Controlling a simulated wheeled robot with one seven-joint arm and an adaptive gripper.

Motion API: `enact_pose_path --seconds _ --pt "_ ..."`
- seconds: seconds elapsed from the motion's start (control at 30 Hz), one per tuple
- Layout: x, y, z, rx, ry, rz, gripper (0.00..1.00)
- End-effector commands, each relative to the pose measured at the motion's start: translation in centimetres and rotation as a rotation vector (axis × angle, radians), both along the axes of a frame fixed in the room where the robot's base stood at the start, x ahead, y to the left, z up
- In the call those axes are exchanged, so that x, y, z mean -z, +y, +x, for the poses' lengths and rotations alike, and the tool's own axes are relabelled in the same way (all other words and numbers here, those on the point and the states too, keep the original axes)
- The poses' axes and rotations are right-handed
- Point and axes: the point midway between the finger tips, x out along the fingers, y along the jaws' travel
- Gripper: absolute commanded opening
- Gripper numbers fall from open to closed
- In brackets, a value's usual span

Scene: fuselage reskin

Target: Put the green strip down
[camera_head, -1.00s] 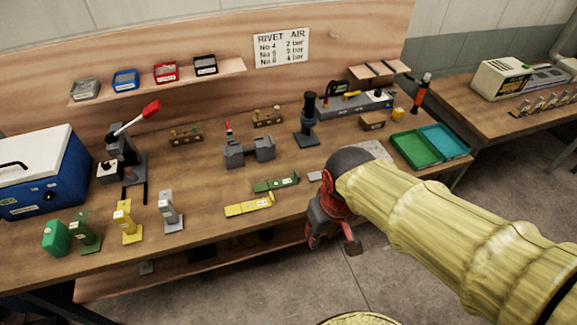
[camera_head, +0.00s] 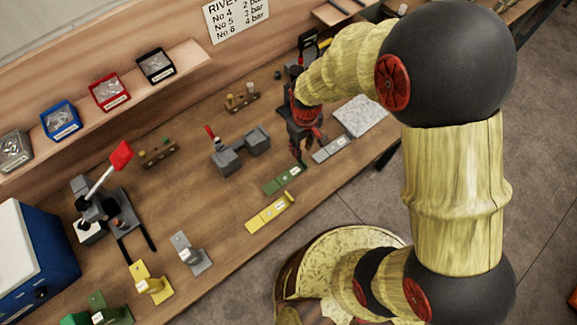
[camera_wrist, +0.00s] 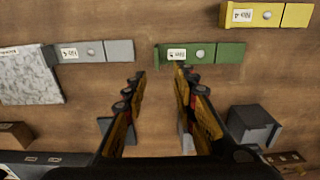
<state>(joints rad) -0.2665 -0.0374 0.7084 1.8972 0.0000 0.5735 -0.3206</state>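The green strip (camera_head: 284,179) lies flat on the bench, between the grey strip (camera_head: 334,147) and the yellow strip (camera_head: 270,213). In the wrist view the green strip (camera_wrist: 229,52) shows a white label and a round spot. My gripper (camera_head: 304,158) is over the bench near the green strip's far end, with nothing between its fingers. In the wrist view my gripper (camera_wrist: 161,72) has its fingers spread apart. One fingertip appears at the green strip's edge; the other is by the gap towards the grey strip. I cannot tell the height above the bench.
A grey two-block fixture (camera_head: 240,150) stands behind the green strip. A speckled slab (camera_head: 361,116) lies beyond the grey strip. Grey (camera_head: 190,252) and yellow (camera_head: 150,284) stands are at the near left. A shelf (camera_head: 130,98) with small bins runs along the back.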

Motion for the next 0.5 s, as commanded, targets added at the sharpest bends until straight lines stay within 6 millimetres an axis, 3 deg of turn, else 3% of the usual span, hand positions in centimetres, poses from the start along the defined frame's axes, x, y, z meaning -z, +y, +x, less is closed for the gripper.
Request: enact_pose_path --seconds 0.5 --pt "4.8 -0.7 -0.3 -0.002 0.003 -0.001 0.28"
